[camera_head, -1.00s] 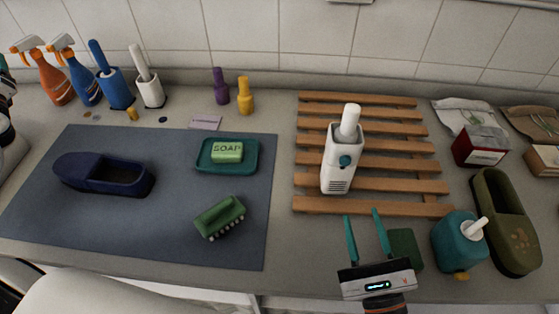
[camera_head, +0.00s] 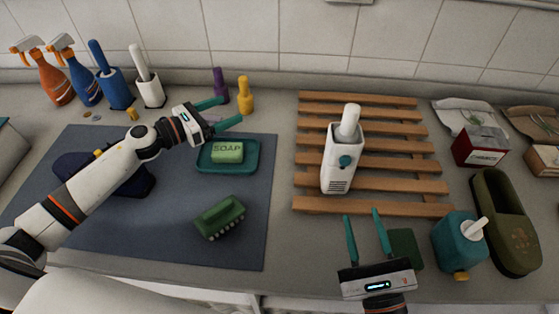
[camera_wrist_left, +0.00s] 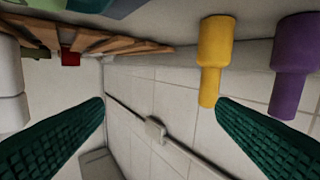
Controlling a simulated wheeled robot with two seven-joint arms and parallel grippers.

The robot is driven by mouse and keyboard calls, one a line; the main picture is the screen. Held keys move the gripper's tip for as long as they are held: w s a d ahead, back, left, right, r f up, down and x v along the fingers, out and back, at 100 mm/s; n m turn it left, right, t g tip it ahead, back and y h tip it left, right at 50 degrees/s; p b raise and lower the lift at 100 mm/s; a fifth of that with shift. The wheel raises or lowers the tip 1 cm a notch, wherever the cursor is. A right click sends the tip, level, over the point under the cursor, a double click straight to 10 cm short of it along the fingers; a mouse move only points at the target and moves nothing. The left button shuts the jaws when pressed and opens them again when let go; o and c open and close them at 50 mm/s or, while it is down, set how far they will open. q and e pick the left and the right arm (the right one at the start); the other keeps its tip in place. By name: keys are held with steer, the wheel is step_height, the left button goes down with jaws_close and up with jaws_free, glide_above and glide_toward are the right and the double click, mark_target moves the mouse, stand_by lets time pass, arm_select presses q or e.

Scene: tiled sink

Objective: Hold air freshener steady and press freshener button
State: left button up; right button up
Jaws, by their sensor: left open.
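My left gripper (camera_head: 232,110) is open and empty, above the mat's back edge near the soap dish and the yellow bottle, well left of the freshener. My right gripper (camera_head: 361,214) is open and empty, in front of the rack and just below the freshener in the picture. Neither gripper touches the freshener. In the left wrist view, both green fingers of my left gripper (camera_wrist_left: 160,101) are spread apart.
A yellow bottle (camera_head: 245,97) and a purple bottle (camera_head: 221,85) stand close to my left gripper. The teal soap dish (camera_head: 250,164) and green brush (camera_head: 219,218) lie on the blue mat. A teal pump bottle (camera_head: 458,241) stands right of my right gripper.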

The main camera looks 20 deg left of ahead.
mark_target(338, 165)
arm_select(q)
steer(key=s+d+m+g+h, duration=0.1)
steer(key=d, duration=0.2)
steer(key=s+d+m+g+h, duration=0.1)
steer(key=d, duration=0.2)
steer(key=s+d+m+g+h, duration=0.1)
steer(key=s+d, duration=0.1)
steer(key=d, duration=0.1)
steer(key=shift+s+d+f+m+g+h, duration=0.1)
steer(key=shift+d+f+m+g+h, duration=0.05)
steer(key=shift+m+g+h, duration=0.2)
steer(key=s+d+m+g+h, duration=0.1)
steer(key=s+d, duration=0.1)
steer(key=d, duration=0.1)
steer(key=s+d+m+g, duration=0.2)
steer(key=s+d+m+g+h, duration=0.1)
steer(key=s+d+g, duration=0.1)
steer(key=s+d, duration=0.1)
steer(key=shift+d+m+g+h, duration=0.25)
steer(key=shift+d+h, duration=0.1)
steer(key=x, duration=1.1)
steer(key=shift+w+d, duration=0.1)
steer(key=shift+d, duration=0.2)
steer(key=shift+c, duration=0.6)
steer(key=c, duration=1.2)
arm_select(e)
jaws_close()
